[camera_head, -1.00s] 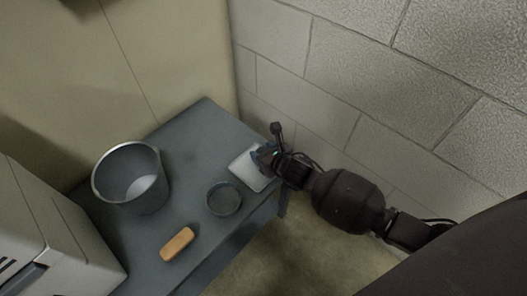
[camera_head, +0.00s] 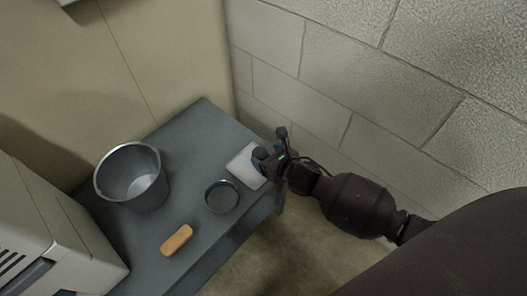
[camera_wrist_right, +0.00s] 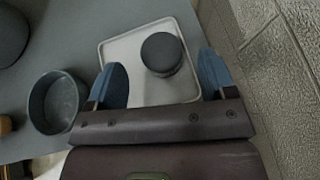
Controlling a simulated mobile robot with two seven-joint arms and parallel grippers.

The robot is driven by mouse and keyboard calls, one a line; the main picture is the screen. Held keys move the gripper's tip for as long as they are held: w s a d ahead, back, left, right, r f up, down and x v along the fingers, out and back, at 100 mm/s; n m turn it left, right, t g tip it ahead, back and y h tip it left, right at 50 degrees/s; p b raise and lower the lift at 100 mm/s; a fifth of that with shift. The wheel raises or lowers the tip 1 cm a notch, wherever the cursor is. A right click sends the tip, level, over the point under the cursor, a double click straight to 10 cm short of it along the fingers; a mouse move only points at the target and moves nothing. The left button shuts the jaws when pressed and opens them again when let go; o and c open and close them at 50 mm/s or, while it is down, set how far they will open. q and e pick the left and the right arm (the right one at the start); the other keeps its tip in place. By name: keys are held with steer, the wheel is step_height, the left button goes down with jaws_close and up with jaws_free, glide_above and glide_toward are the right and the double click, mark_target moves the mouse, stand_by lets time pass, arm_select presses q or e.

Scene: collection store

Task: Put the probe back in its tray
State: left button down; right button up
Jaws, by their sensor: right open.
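The pale square tray (camera_head: 240,168) lies near the right edge of the grey table; it also fills the upper middle of the right wrist view (camera_wrist_right: 125,57). A short dark round piece (camera_wrist_right: 162,54), which I take for the probe, stands upright on the tray near its right side. My right gripper (camera_wrist_right: 162,75) is open, with one blue finger to each side of the dark piece and gaps showing on both sides. In the head view my right gripper (camera_head: 266,160) covers the tray's right part and hides most of the piece. My left gripper is not in view.
A round dark dish (camera_head: 222,197) sits close to the tray. An orange block (camera_head: 177,240) and a metal bucket (camera_head: 133,177) stand farther left on the table (camera_head: 195,125). A block wall (camera_head: 300,90) rises close behind my right arm. A pale machine (camera_head: 45,235) is at left.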

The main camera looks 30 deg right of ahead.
arm_select(q)
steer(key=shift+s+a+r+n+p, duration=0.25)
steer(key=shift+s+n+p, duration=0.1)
steer(key=shift+p, duration=0.65)
arm_select(e)
steer(key=a+v, duration=0.1)
steer(key=v, duration=0.6)
steer(key=shift+s+d, duration=0.2)
steer(key=shift+d, duration=0.25)
steer(key=shift+w+r, duration=0.1)
steer(key=shift+r, duration=0.05)
